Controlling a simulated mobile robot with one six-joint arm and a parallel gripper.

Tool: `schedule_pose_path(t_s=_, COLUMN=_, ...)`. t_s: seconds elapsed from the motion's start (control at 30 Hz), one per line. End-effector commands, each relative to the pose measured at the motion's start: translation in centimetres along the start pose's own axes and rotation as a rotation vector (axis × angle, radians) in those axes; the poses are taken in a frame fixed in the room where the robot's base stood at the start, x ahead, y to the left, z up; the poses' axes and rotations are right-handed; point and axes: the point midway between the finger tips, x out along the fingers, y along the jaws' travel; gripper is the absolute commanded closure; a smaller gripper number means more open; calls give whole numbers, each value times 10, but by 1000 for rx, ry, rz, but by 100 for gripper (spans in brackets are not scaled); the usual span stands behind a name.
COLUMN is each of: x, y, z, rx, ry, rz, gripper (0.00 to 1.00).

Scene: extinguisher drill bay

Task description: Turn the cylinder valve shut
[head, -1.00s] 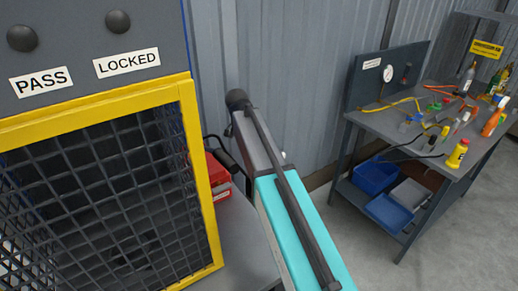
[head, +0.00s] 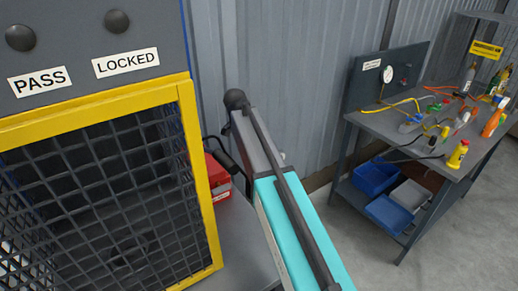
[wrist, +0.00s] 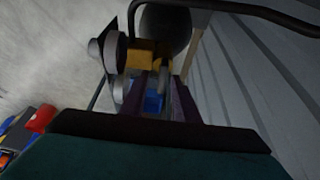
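In the wrist view, a brass-coloured fitting (wrist: 142,52) sits below a dark rounded body (wrist: 166,28), perhaps the cylinder. Grey round parts (wrist: 112,52) are on its left. My gripper (wrist: 160,88) shows as dark purplish fingers reaching up to the fitting. A blue part (wrist: 153,102), possibly the valve knob, shows between the fingers. I cannot tell whether the fingers touch it or grip it. In the head view, the valve and my gripper are not visible.
A yellow-framed mesh cage (head: 206,190) fills the left. A red box (head: 217,178) lies behind it on a grey surface. A workbench (head: 385,125) with tools, bottles and blue bins (head: 376,176) stands at right. A corrugated wall (head: 300,60) closes the back. Floor (head: 370,260) is clear in front.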

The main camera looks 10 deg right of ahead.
Motion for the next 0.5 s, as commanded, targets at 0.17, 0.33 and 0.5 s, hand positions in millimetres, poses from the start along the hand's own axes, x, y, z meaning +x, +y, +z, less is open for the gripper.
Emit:
schedule_pose_path(t_s=0.17, x=-1, y=-1, z=0, rx=-1, ry=0, rz=-3, gripper=72)
schedule_pose_path(t_s=0.33, x=-5, y=-2, z=0, rx=-2, ry=0, rz=-5, gripper=72)
schedule_pose_path(t_s=0.5, x=-16, y=-2, z=1, rx=-2, ry=0, rz=-5, gripper=72)
